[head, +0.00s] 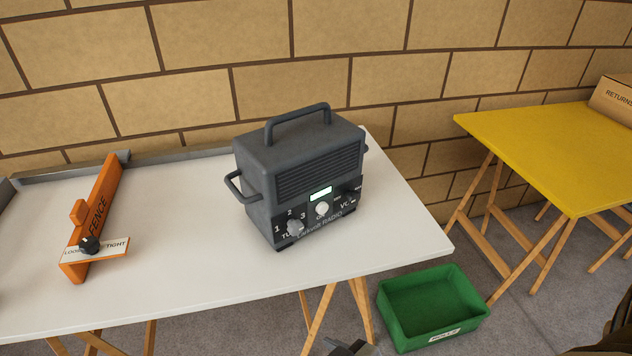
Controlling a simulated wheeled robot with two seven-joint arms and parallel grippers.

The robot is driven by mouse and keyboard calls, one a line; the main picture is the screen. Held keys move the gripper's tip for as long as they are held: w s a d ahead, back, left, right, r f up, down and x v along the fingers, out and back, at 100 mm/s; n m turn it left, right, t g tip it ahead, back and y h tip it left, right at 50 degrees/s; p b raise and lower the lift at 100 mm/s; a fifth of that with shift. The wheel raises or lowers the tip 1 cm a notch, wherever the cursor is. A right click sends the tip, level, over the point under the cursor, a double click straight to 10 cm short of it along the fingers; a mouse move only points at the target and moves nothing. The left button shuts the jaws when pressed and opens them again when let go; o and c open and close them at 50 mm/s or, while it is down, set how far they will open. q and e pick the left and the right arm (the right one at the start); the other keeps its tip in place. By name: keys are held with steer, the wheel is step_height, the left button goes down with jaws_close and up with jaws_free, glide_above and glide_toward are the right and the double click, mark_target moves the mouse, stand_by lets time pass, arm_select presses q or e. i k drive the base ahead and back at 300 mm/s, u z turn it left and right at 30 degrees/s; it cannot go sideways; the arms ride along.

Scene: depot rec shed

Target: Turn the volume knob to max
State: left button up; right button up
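A dark grey radio (300,172) stands upright on the white table, its front turned to the lower right. The volume knob (350,197) is a small dark knob at the right of its front panel, beside the letters "VO"; its pointer is too small to read. A grey tuning knob (295,228) sits at the left by the numbers 1, 2 and 3. A pale round button (321,208) lies between them under a lit display. Dark grey parts show at the bottom edge, cut off, well below the radio; I cannot tell which gripper they belong to or whether it is open.
An orange fence (97,215) with a black knob and a "LOOSE/TIGHT" label is on the white table (190,270), left of the radio. A green bin (395,322) stands on the floor. A yellow table (540,150) bears a "RETURNS" box (612,98). A block wall stands behind.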

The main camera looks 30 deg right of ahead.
mark_target(353, 196)
steer(key=u, duration=2.7)
steer(key=k, duration=2.25)
steer(key=z, duration=1.4)
